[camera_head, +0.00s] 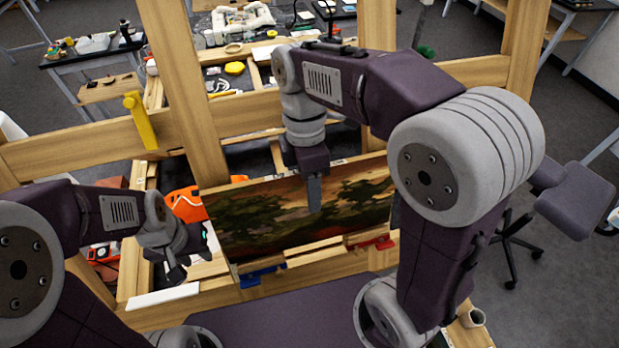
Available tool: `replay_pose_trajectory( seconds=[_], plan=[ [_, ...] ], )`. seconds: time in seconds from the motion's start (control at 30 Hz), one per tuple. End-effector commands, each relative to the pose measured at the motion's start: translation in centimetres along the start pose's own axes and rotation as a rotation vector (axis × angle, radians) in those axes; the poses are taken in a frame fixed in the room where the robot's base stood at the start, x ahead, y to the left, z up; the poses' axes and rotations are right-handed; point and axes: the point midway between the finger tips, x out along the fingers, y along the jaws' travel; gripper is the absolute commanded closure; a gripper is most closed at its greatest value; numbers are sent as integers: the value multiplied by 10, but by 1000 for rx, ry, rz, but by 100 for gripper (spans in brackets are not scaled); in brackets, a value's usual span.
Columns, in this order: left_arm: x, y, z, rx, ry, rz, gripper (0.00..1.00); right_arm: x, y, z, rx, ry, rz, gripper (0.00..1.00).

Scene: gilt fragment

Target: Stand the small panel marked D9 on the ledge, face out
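A painted panel (250,222) with a dark green and brown landscape stands tilted against the wooden easel frame, its painted face toward me. Its lower edge is at the wooden ledge (325,257), by a blue clip (262,275) and a red clip (372,243). I see no D9 mark on it. My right gripper (313,192) points down at the panel's upper middle, with a finger in front of the painted face. Whether it grips the edge is hidden. My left gripper (177,272) is left of the panel, low over the frame; its finger gap is unclear.
Wooden posts and a crossbar (60,150) rise around the panel, with a yellow clamp (140,120) at left. An orange item (186,204) lies behind the panel's left edge. A white strip (162,296) lies on the frame at lower left. A cluttered table stands behind.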

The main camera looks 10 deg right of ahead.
Motion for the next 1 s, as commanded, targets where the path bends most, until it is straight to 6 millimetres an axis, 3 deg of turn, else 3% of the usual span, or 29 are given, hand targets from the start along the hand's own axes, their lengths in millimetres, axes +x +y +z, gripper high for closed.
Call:
replay_pose_trajectory(
  seconds=[0.3, 0.5, 1.0],
  plan=[
    [0, 0, 0, 0, 0, 0, 66, -56, 1, 0, 0, 1, 4, 61],
    [-2, 0, 0, 0, 0, 0, 66, -79, 1, 0, 0, 1, 3, 61],
    [-3, 0, 0, 0, 0, 0, 66, -85, 0, 0, 0, 0, 1, 61]
  ],
)
